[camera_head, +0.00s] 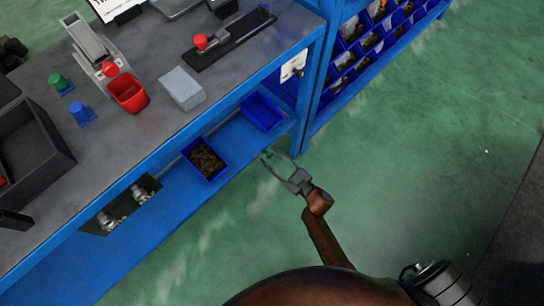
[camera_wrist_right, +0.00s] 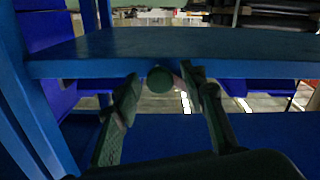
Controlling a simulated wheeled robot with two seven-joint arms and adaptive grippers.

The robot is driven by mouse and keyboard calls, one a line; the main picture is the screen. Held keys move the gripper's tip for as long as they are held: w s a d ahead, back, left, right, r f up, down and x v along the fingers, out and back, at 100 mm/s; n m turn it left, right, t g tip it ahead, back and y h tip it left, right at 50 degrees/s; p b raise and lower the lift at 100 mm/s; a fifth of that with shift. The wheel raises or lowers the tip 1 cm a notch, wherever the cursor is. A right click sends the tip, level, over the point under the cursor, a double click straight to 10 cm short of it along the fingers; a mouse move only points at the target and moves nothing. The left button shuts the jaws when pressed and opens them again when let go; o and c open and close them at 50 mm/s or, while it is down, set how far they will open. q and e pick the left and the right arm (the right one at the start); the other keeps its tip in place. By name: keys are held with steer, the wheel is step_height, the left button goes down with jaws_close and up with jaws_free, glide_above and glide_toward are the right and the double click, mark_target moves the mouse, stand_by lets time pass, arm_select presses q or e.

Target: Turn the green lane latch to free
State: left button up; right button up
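A green knob (camera_head: 57,82) stands on a small blue plate on the grey bench top (camera_head: 150,130), at the left of the head view. I cannot tell its latch setting. A blue knob (camera_head: 78,112) stands just in front of it. My right gripper (camera_head: 272,156) is open, low in front of the bench and well right of the green knob. In the right wrist view its fingers (camera_wrist_right: 158,88) are spread before a blue shelf edge. A dark green round thing (camera_wrist_right: 160,80) shows between them; I cannot tell what it is or whether they touch it. My left gripper is out of view.
A red bin (camera_head: 128,92), a grey box (camera_head: 181,88) and a black track with a red knob (camera_head: 201,41) are on the bench. The lower shelf holds a filled blue bin (camera_head: 205,159) and another blue bin (camera_head: 262,111). Green floor (camera_head: 430,130) to the right is clear.

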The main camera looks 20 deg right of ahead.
jaws_close()
steer(key=n, duration=0.3)
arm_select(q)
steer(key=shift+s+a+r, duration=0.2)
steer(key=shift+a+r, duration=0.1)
arm_select(e)
steer(key=shift+n, duration=1.1)
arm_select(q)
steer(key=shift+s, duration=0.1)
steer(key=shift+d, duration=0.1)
arm_select(e)
steer(key=shift+o, duration=0.5)
jaws_free()
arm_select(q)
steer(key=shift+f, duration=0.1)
arm_select(e)
steer(key=v, duration=1.2)
steer(key=shift+d, duration=0.15)
